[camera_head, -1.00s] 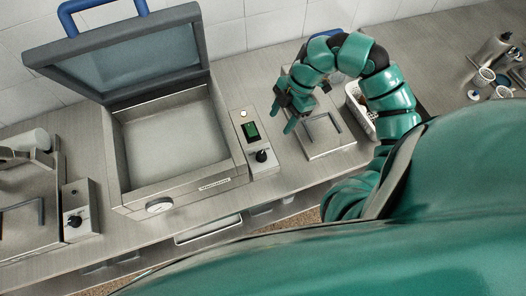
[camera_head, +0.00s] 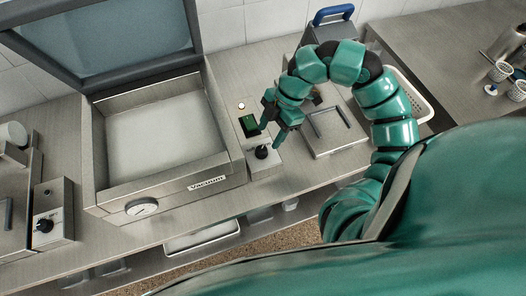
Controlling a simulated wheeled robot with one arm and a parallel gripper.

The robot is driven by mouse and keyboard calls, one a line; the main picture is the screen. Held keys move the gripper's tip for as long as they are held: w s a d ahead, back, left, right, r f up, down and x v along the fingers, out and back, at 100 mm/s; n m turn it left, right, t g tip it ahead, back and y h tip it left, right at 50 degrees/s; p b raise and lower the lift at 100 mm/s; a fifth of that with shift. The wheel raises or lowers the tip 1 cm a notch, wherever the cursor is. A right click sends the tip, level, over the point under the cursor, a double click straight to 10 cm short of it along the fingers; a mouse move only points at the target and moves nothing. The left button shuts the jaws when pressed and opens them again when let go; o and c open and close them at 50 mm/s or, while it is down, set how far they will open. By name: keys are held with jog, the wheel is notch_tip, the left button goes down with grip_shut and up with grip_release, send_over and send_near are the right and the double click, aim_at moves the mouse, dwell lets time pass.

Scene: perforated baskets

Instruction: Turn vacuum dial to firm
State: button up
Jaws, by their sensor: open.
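The vacuum sealer (camera_head: 225,191) stands on the counter with its lid (camera_head: 100,40) raised and its chamber empty. A control panel on its right side carries a white button (camera_head: 241,106), a green display (camera_head: 249,126) and a black dial (camera_head: 262,152). The marks around the dial are too small to read. My gripper (camera_head: 268,137) is open, its green fingers pointing down just above and beside the dial. I cannot tell whether a finger touches it. The gripper partly covers the panel's right side.
Right of the panel is a low metal unit with a dark handle (camera_head: 328,121). A white perforated basket (camera_head: 421,108) stands behind my arm. At far left is another unit with a black knob (camera_head: 44,226). A round gauge (camera_head: 141,207) is on the sealer's front.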

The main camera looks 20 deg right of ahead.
aim_at(262, 149)
jog(key=b+x, duration=0.1)
jog(key=x, duration=0.5)
jog(key=shift+a+f, duration=0.15)
jog(key=shift+f, duration=0.2)
jog(key=c, duration=1)
